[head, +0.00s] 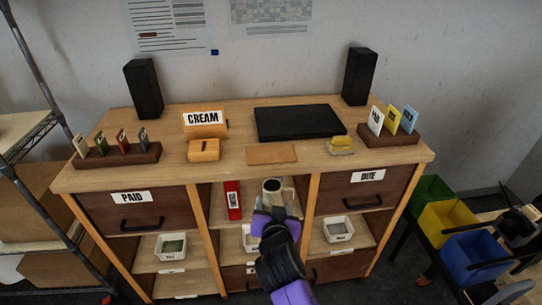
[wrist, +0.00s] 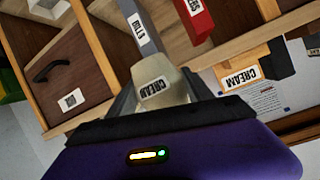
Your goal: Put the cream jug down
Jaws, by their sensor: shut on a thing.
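The cream jug (head: 272,188) is a pale cream-coloured vessel with a dark opening, at the middle open compartment of the cabinet. In the wrist view the jug (wrist: 152,72) shows a CREAM label between the fingers. My gripper (head: 273,208), purple and black, is shut on the jug; it also shows in the wrist view (wrist: 160,92). The jug looks roughly upright in the head view. Its underside is hidden, so I cannot tell whether it touches the shelf.
A red binder (head: 233,200) stands left of the jug. White bins (head: 170,247) and (head: 338,229) sit on lower shelves.

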